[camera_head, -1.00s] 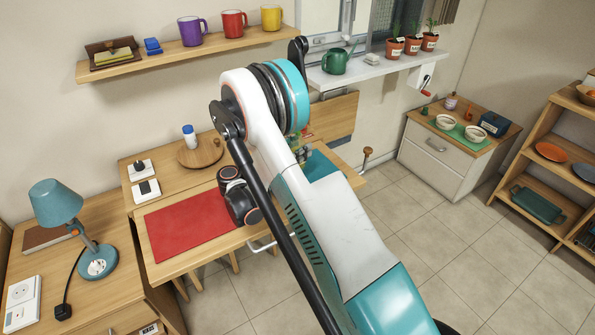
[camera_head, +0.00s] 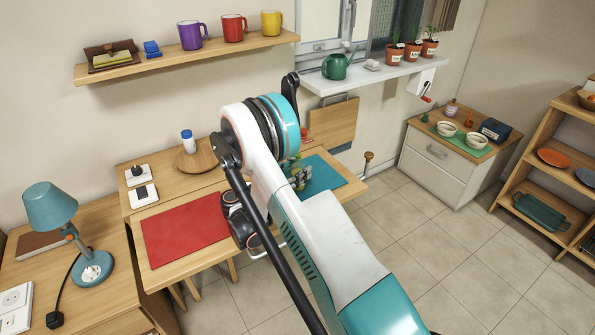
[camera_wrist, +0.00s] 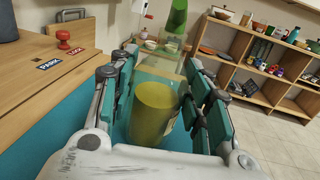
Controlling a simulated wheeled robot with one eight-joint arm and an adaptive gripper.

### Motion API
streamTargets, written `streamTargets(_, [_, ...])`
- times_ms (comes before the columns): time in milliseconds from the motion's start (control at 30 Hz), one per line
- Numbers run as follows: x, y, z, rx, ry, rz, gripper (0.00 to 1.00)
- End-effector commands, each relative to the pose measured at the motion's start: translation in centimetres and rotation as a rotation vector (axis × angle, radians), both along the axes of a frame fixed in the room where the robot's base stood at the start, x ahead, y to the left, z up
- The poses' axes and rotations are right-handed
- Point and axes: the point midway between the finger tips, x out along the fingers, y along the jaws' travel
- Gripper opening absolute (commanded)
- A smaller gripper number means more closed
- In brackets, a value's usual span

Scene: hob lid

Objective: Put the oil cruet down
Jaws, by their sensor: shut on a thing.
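The oil cruet shows in the wrist view with yellow-green oil (camera_wrist: 153,112) in its body, a clear upper part and a green top (camera_wrist: 178,18). My gripper (camera_wrist: 161,68) is shut on the cruet, with teal-padded fingers on both sides of it. A teal mat (camera_wrist: 68,138) lies below the gripper in the wrist view. In the head view the teal mat (camera_head: 325,171) shows on the right of the table, just beyond my arm. My arm hides most of the gripper and the cruet there. I cannot tell whether the cruet's base touches the mat.
A red mat (camera_head: 185,229) lies on the table's left part. A round board (camera_head: 196,158) and a white bottle with a blue cap (camera_head: 188,141) are at the back.

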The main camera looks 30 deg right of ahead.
Motion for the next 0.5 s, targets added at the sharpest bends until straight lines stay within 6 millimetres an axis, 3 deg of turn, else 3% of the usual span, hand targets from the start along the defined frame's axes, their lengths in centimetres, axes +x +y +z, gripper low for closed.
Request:
streamTargets(33, [0.00,0.00,-0.28,0.000,0.000,0.000,0.11])
streamTargets(67, [0.00,0.00,-0.20,0.000,0.000,0.000,0.51])
streamTargets(133, [0.00,0.00,-0.15,0.000,0.000,0.000,0.64])
streamTargets(500, [0.00,0.00,0.01,0.000,0.000,0.000,0.64])
